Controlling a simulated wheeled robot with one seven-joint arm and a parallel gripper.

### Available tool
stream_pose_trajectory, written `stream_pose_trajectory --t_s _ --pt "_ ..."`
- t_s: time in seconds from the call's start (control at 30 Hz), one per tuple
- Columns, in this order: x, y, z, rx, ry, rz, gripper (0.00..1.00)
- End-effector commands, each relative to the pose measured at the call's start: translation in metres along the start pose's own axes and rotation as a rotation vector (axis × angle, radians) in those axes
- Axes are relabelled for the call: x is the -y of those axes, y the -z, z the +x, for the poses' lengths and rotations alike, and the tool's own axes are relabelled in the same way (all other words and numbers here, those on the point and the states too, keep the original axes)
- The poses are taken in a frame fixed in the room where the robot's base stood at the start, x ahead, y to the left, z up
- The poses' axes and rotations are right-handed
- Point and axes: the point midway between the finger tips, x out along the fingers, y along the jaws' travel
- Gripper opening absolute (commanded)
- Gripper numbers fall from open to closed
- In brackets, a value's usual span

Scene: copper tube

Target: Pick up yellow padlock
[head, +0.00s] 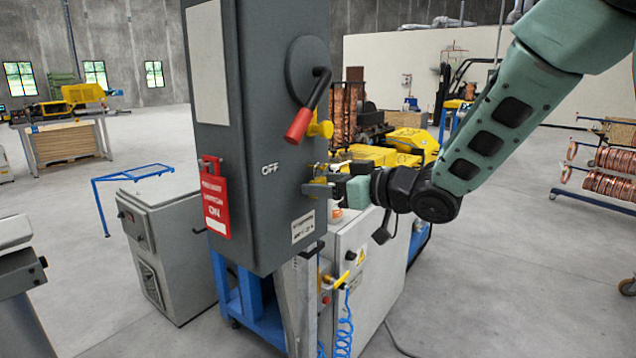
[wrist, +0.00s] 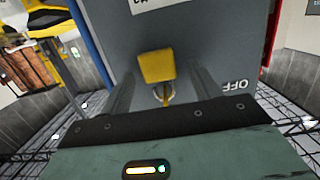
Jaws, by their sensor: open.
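The yellow padlock (wrist: 157,67) shows in the wrist view, with its body towards the top and a ring-like loop (wrist: 163,95) below it. It is at the face of the dark grey switch box (wrist: 105,35). My gripper (head: 312,180) is open at that face in the head view. In the wrist view its two fingers lie to the left and right of the padlock, with gaps visible on both sides. In the head view the padlock is largely hidden by my gripper and cannot be told apart clearly.
The switch box (head: 255,110) carries a lever with a red grip (head: 298,125), a yellow piece (head: 321,130) beside it, and a red tag (head: 215,203) on its left. A light grey cabinet (head: 375,260) stands below my gripper. Open floor lies to the right.

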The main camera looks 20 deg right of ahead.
Motion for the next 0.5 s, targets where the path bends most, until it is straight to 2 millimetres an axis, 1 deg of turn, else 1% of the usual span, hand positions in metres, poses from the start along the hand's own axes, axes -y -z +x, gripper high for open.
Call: stream_pose_trajectory --t_s 0.07,0.1,0.17,0.2,0.27,0.3,0.5 --pt "-0.0001 -0.0002 -0.0002 0.000 0.000 0.000 0.62" --pt "-0.0001 -0.0002 -0.0003 0.000 0.000 0.000 0.59" --pt "-0.0002 -0.0001 -0.0004 0.000 -0.001 0.000 0.42" --pt "-0.0002 -0.0002 -0.0004 0.000 -0.001 0.000 0.31" --pt "-0.0003 -0.0001 -0.0005 0.000 -0.001 0.000 0.15" --pt "-0.0003 -0.0001 -0.0005 0.000 -0.001 0.000 0.11" --pt "-0.0003 0.0003 -0.0006 -0.001 -0.001 -0.001 0.11"
